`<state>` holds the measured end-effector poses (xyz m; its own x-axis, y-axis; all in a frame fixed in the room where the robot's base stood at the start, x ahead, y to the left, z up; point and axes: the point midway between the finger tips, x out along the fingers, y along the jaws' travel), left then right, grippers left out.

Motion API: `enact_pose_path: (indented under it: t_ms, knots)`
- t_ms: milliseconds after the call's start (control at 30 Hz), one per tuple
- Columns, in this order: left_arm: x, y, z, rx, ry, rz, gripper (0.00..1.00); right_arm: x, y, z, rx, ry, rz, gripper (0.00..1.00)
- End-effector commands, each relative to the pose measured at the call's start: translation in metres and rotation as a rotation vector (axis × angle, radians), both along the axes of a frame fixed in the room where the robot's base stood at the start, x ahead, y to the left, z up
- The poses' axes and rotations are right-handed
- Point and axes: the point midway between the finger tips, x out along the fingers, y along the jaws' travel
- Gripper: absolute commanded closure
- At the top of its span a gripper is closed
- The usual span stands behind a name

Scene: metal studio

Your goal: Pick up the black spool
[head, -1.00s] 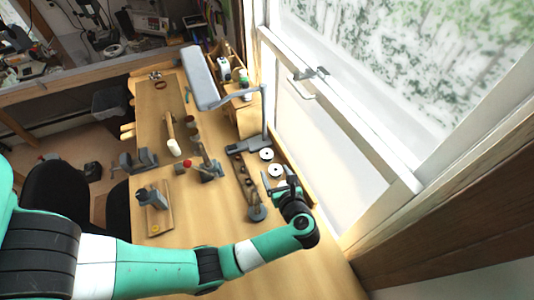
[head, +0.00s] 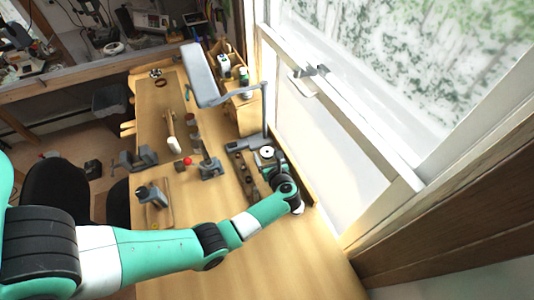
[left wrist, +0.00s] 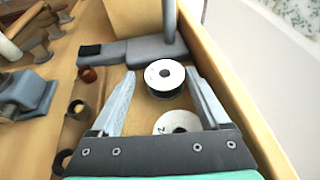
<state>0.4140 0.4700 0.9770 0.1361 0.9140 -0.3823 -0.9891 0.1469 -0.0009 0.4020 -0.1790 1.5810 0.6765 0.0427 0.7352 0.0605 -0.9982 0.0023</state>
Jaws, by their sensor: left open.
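A spool with a white top and black side (left wrist: 164,82) stands upright in the left wrist view, beyond and between my finger tips. It shows in the head view as a white disc (head: 267,152). My left gripper (left wrist: 160,72) is open and empty, its fingers pointing toward this spool, one tip to each side. I cannot tell whether they are level with it. A second white-topped spool (left wrist: 176,122) lies nearer, between the finger bases and partly hidden by the gripper body. In the head view my left gripper (head: 276,166) is partly hidden by its wrist.
A grey lamp base (left wrist: 130,51) with an upright post stands just behind the spool. A wooden strip with round holders (head: 247,170) lies to the left. The window wall and ledge (head: 295,165) are close on the right. The bench front (head: 260,265) is clear.

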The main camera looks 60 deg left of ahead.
Motion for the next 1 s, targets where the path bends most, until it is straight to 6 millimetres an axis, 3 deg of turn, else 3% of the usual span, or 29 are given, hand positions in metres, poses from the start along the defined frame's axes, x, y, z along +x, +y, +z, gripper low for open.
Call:
enact_pose_path:
  t_ms: [267,700,1000]
  knots:
    - [0.001,0.005,-0.003,0.0,0.001,-0.001,0.21,0.0,0.0,-0.001,0.0,0.0,0.0,1.0]
    - [0.001,0.005,-0.002,0.0,0.001,-0.001,0.96,0.0,0.0,-0.001,0.0,0.0,0.0,1.0]
    - [0.001,0.005,0.008,0.001,-0.002,-0.001,0.97,0.0,0.0,0.003,0.0,0.0,0.0,1.0]
